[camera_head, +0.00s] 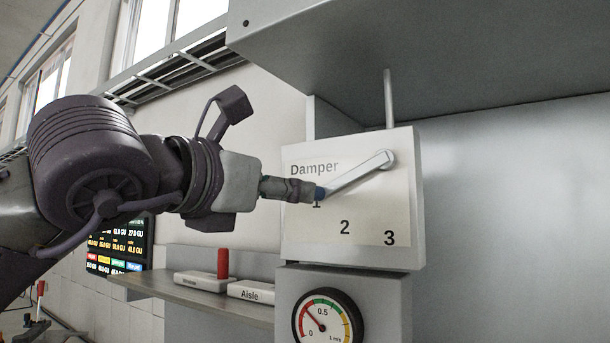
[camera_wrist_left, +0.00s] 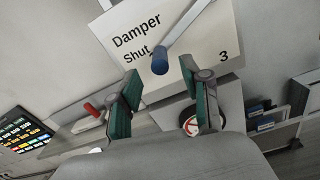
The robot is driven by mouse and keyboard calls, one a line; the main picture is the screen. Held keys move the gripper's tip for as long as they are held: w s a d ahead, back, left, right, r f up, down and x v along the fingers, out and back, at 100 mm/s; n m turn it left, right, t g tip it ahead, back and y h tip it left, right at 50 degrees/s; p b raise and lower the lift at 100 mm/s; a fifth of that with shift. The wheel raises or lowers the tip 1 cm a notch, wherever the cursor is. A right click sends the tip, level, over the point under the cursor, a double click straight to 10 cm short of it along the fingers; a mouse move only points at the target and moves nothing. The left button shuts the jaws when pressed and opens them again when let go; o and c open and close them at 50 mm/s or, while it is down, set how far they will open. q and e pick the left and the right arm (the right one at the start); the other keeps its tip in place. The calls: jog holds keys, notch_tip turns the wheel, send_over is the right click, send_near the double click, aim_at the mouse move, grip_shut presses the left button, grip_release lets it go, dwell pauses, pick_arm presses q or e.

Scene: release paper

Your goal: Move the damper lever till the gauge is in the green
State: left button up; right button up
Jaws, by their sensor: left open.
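The white Damper panel (camera_head: 300,232) carries a grey lever (camera_head: 357,174) that slopes down-left from its pivot to a blue knob (camera_head: 320,193) beside the mark 1. Marks 2 and 3 show clear of the lever; the wrist view also shows the word Shut. My left gripper (camera_head: 303,190) is at the knob in the head view. In the left wrist view its open fingers (camera_wrist_left: 159,72) stand either side of the line to the knob (camera_wrist_left: 160,62); contact cannot be told. The round gauge (camera_head: 325,318) below has its needle pointing up-left, short of 0.5, outside the green.
A grey shelf (camera_head: 190,291) left of the gauge holds white blocks, one labelled Aisle (camera_head: 250,292), and a red handle (camera_head: 223,263). A dark display (camera_head: 118,245) hangs behind my arm. A large grey hood (camera_head: 430,55) overhangs the panel.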

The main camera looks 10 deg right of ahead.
pick_arm(q)
jog(key=p+x, duration=0.2)
jog(key=x, duration=0.3)
jog(key=shift+w+d, duration=0.2)
grip_shut()
